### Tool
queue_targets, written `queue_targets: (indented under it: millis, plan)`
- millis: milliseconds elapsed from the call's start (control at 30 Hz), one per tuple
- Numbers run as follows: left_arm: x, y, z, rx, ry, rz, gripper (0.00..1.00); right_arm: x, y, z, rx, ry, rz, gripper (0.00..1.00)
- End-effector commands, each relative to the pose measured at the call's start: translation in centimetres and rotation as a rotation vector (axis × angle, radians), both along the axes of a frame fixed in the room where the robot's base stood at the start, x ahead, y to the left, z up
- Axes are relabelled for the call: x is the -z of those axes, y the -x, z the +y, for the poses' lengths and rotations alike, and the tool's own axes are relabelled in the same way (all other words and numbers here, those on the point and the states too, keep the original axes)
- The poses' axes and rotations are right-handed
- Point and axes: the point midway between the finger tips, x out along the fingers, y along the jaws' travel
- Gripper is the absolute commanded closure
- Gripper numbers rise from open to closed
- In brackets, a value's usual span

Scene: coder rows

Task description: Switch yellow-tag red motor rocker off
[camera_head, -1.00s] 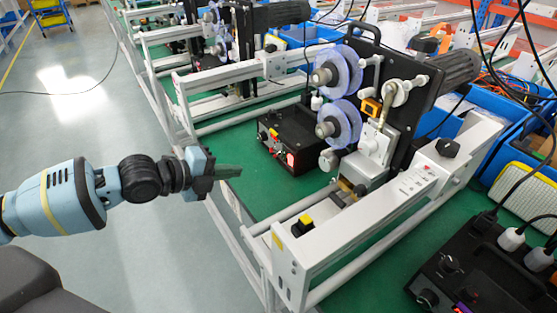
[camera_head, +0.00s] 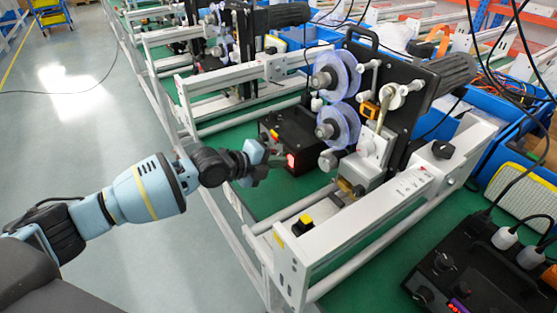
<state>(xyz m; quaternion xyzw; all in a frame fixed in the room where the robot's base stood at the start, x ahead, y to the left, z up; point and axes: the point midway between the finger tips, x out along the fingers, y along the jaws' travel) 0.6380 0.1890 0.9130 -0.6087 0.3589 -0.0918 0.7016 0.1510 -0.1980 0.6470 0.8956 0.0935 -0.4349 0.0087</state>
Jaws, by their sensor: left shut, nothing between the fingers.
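A black control box (camera_head: 312,128) stands on the green bench top, behind the near white frame. A glowing red rocker (camera_head: 291,161) shows on its front face, at the lower right. My left gripper (camera_head: 275,162) is shut and empty, just left of the glowing rocker. I cannot tell whether its fingertips touch the box. My right gripper is not in view.
The coder machine (camera_head: 395,100) with two clear blue reels stands right of the box. Another black control box (camera_head: 475,265) with cables sits at the lower right. The floor at left is open.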

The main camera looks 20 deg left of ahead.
Motion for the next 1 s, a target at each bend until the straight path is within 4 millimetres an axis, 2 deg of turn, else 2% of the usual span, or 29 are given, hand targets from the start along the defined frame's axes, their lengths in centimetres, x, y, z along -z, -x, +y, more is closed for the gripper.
queue_targets:
  millis: [633, 1000]
  plan:
    - [-0.54, -0.95, -0.79, 0.002, -0.038, 0.049, 1.00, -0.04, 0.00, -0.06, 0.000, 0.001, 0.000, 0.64]
    - [-0.54, -0.78, -0.65, 0.001, -0.036, 0.048, 1.00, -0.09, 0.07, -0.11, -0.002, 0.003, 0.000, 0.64]
